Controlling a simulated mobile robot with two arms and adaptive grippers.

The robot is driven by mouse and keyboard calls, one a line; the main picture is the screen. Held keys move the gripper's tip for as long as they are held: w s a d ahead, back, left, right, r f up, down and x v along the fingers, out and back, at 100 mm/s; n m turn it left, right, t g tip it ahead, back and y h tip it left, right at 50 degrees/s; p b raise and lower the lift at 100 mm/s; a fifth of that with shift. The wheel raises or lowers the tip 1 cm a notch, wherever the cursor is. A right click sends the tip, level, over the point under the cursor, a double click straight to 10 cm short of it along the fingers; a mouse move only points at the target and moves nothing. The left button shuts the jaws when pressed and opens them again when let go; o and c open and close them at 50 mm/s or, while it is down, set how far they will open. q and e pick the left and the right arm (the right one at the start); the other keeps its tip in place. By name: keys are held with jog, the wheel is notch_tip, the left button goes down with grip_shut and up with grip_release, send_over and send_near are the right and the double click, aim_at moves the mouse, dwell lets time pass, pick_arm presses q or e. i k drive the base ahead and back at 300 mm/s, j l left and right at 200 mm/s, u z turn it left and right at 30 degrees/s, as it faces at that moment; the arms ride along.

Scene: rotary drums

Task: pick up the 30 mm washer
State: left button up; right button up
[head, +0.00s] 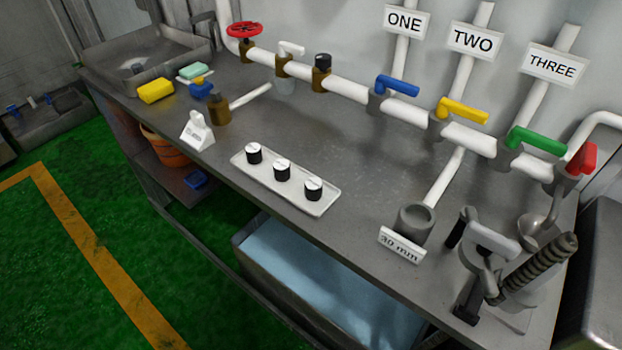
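A sign reading "30 mm" (402,245) stands at the front edge of the bench, right of centre. Just behind it is a grey, open-topped round pipe end (414,222), joined to a white pipe. A pale tray (320,207) in the middle of the bench holds three small black cylinders with white tops: a left one (254,153), a middle one (282,170) and a right one (313,189). Any writing on their tops is too small to read. I cannot make out which thing is the 30 mm washer. Neither of my grippers is in view.
White pipes with coloured valve handles, such as the blue one (397,86), run along the back. A device with a ribbed handle (540,265) stands at the right end. A yellow sponge (155,90) lies near the sink (150,50). The bench around the tray is clear.

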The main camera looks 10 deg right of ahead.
aim_at(281, 167)
jog(key=i+j+z, duration=0.2)
jog(key=j, duration=1)
jog(key=j+z, duration=0.15)
jog(key=j, duration=1)
